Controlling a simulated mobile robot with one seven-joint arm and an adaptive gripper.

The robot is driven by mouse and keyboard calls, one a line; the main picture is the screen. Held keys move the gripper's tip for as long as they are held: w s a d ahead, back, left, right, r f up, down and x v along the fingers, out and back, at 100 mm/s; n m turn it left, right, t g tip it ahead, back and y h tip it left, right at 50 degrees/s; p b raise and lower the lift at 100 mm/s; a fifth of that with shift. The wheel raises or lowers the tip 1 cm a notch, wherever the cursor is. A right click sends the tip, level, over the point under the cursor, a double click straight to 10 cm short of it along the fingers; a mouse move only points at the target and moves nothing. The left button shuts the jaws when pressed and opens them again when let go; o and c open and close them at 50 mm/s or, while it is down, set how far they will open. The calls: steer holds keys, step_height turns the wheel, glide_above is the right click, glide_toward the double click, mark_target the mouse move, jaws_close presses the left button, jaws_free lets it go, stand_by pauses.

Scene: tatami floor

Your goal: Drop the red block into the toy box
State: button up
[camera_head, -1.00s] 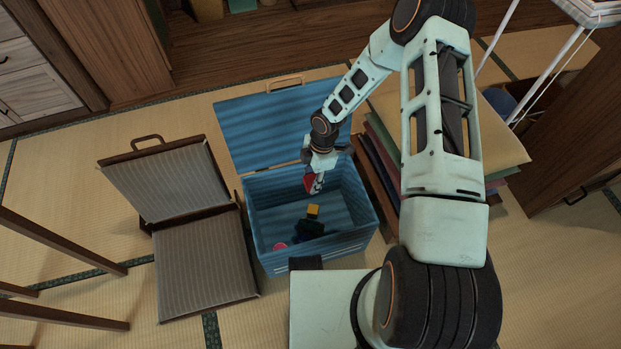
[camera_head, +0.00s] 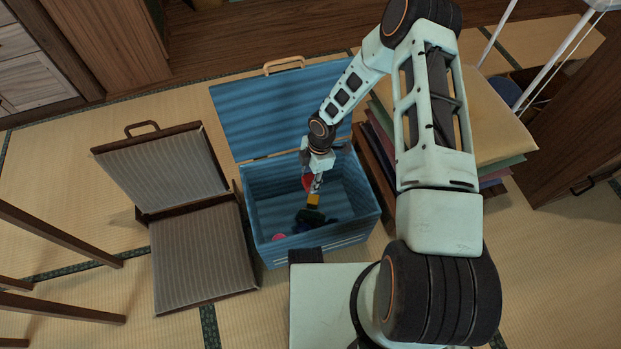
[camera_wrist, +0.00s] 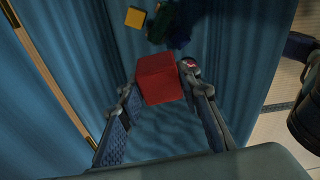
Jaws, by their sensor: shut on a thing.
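The red block (camera_wrist: 160,80) is between the fingers of my gripper (camera_wrist: 158,95) in the wrist view, and the fingers are shut on it. In the head view the red block (camera_head: 308,182) shows in part beside my gripper (camera_head: 314,183). The blue toy box (camera_head: 260,203) stands open on the floor with its lid raised at the back. My gripper points down over the inside of the box. How far the block is above the box floor is hard to tell. A yellow block (camera_head: 313,199), a dark green toy (camera_head: 310,216) and a pink piece (camera_head: 279,237) lie in the box.
A stack of cushions (camera_head: 497,125) stands to the right. Wooden legs (camera_head: 60,236) reach in at the left edge. Tatami is clear behind the chair.

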steer(key=o, duration=1.2)
steer(key=r, duration=0.4)
steer(key=d+r, duration=0.1)
steer(key=r, duration=0.7)
steer(key=shift+w+d, duration=0.3)
steer(key=shift+w, duration=0.05)
